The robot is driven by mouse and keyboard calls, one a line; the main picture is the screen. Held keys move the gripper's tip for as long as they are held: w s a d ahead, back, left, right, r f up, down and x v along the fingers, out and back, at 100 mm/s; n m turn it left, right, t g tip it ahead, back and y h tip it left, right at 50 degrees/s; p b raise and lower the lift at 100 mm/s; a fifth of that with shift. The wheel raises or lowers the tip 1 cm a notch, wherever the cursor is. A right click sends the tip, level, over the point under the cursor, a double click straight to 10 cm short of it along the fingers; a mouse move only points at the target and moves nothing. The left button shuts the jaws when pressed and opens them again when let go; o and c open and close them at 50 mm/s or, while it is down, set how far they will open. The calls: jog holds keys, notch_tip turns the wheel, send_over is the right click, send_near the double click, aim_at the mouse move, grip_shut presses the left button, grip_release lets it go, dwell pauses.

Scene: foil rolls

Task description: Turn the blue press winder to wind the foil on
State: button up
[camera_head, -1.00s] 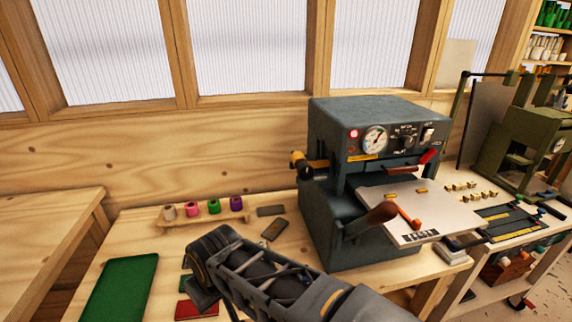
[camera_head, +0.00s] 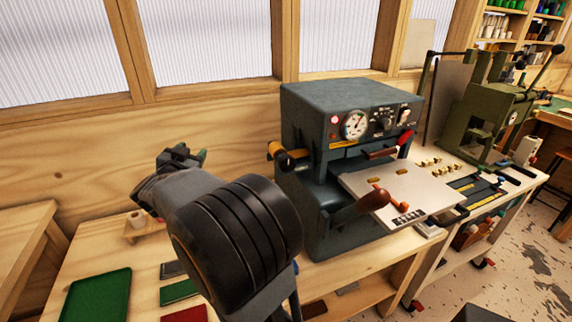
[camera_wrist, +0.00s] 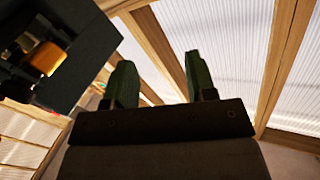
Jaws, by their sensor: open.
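The blue-grey press (camera_head: 345,115) stands on the bench right of centre, with a gauge, switches and a lit red lamp on its front. On its left side is the winder (camera_head: 285,155), a black knob beside an orange-yellow foil roll. The press's dark side also fills the upper left of the wrist view (camera_wrist: 75,30), with the orange-yellow foil (camera_wrist: 46,60) on it. My gripper (camera_head: 188,155) is raised left of the winder, apart from it. Its two green fingers are spread and empty in the wrist view (camera_wrist: 160,78).
A cream foil roll (camera_head: 137,217) stands on a wooden rack; my arm hides the rest. A green tray (camera_head: 95,298) and a red pad (camera_head: 184,314) lie at the front left. A green press (camera_head: 490,115) stands far right. The wooden wall and windows are behind.

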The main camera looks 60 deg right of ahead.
jog(key=s+d+f+m+g+h, duration=0.2)
jog(key=s+d+m+g, duration=0.35)
jog(key=g, duration=0.35)
jog(key=m+g+y, duration=0.3)
jog(key=m+g, duration=0.1)
jog(key=g, duration=0.5)
send_near(287, 163)
jog(key=x, duration=0.3)
jog(key=p+x, duration=0.1)
jog(key=x, duration=0.3)
jog(key=w+x, duration=0.1)
jog(key=x, duration=0.2)
jog(key=shift+s+d+f, duration=0.1)
jog(key=shift+d+f, duration=0.3)
jog(key=shift+d, duration=0.15)
jog(key=shift+c, duration=0.4)
